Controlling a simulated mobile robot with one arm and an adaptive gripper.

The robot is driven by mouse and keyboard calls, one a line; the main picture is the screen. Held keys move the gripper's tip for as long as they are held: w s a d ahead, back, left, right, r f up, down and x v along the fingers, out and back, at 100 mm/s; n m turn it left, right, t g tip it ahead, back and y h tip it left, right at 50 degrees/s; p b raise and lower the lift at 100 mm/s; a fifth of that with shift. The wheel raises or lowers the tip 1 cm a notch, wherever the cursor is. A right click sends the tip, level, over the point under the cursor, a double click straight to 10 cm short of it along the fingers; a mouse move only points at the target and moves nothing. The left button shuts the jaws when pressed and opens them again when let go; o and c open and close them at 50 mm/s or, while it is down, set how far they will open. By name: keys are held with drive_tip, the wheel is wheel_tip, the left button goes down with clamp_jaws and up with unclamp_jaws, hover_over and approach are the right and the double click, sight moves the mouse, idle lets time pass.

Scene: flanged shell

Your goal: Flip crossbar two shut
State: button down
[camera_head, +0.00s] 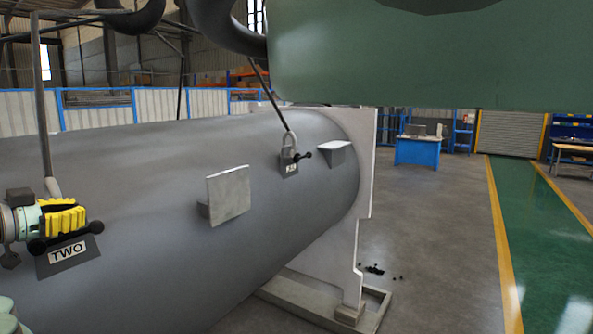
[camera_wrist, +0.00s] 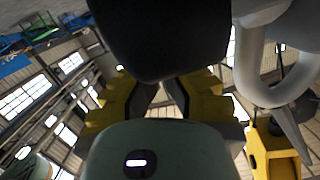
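Crossbar two is a black bar with ball ends (camera_head: 96,227) above the plate marked TWO (camera_head: 68,253), low at the left on the grey shell in the head view. My gripper (camera_head: 64,218), with yellow fingers, is at the bar and overlaps it in the picture. Contact cannot be made out. In the wrist view the yellow fingers with dark tips (camera_wrist: 160,96) show a narrow gap. A large dark shape above partly covers them, and whether they hold anything is unclear. The bar is not clearly identifiable in the wrist view.
Another black bar (camera_head: 302,155) with a small, hard-to-read plate (camera_head: 289,169) sits further right on the shell (camera_head: 150,180). A pale flat block (camera_head: 229,193) juts out between them. A rod (camera_head: 42,110) rises just above my gripper. Open floor (camera_head: 440,240) lies to the right.

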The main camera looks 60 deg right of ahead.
drive_tip(key=s+a+r+b, duration=0.1)
drive_tip(key=a+r+b, duration=0.2)
drive_tip(key=a+b, duration=0.5)
drive_tip(key=shift+a+r+b, duration=0.3)
drive_tip(key=shift+a+b, duration=0.05)
drive_tip(key=shift+a, duration=0.5)
